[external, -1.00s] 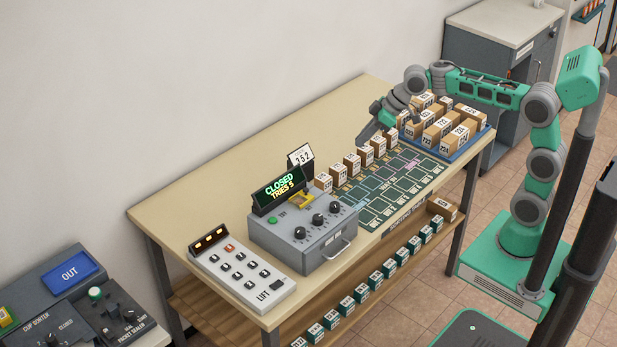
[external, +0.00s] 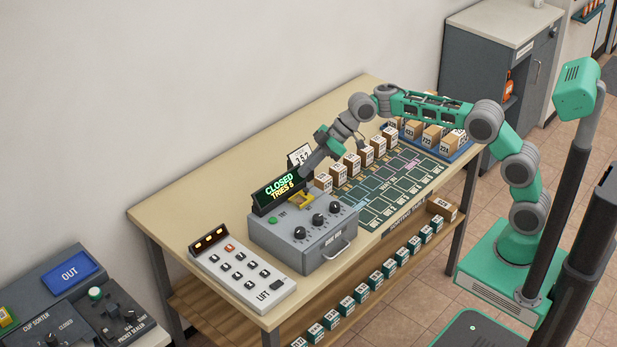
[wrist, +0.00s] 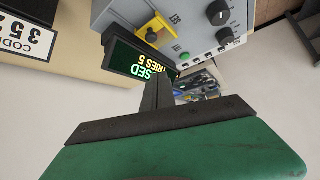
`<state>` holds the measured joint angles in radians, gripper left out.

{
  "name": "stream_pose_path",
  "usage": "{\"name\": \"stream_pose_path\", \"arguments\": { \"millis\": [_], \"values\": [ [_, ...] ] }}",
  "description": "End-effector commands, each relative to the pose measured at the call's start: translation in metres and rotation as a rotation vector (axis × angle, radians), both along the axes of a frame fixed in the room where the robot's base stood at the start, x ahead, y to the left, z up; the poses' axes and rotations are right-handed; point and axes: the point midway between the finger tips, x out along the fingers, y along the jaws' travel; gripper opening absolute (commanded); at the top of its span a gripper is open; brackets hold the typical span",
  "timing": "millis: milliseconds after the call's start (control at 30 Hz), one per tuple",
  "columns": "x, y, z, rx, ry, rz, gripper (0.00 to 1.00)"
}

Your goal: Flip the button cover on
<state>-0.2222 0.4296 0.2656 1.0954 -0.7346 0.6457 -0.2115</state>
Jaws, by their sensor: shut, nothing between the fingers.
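The yellow button cover (external: 300,201) is on top of the grey control box (external: 283,243), in front of the display. It also shows in the wrist view (wrist: 160,26), near the box's edge. I cannot tell clearly whether it is raised or down. My gripper (external: 305,170) is shut and empty, pointing down and left above and behind the cover. In the wrist view its dark fingers (wrist: 158,92) point up toward the display and the cover, apart from the cover. A green button (external: 272,220) is on the box.
The display (external: 279,188) reads CLOSED, TRIES 5, and stands beside the cover. A code card (external: 299,156) is behind it. Numbered boxes (external: 337,173) stand in a row to the right. Black knobs (external: 318,219) are on the box top. A keypad panel (external: 243,266) lies at left.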

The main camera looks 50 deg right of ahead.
Motion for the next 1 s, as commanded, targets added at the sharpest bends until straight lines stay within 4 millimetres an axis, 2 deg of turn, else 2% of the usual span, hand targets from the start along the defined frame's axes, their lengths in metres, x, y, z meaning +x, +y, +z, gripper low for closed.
{"name": "stream_pose_path", "arguments": {
  "millis": [300,400,533,900,1000],
  "values": [
    [0.021,0.045,-0.050,-0.002,0.003,0.002,0.00],
    [0.013,0.023,-0.051,-0.001,0.001,-0.004,0.00],
    [0.006,0.011,-0.056,-0.001,0.000,-0.001,0.00],
    [0.004,0.007,-0.059,-0.001,0.000,0.000,0.00],
    [0.004,0.000,-0.060,0.000,0.000,-0.001,0.00]
  ]
}}
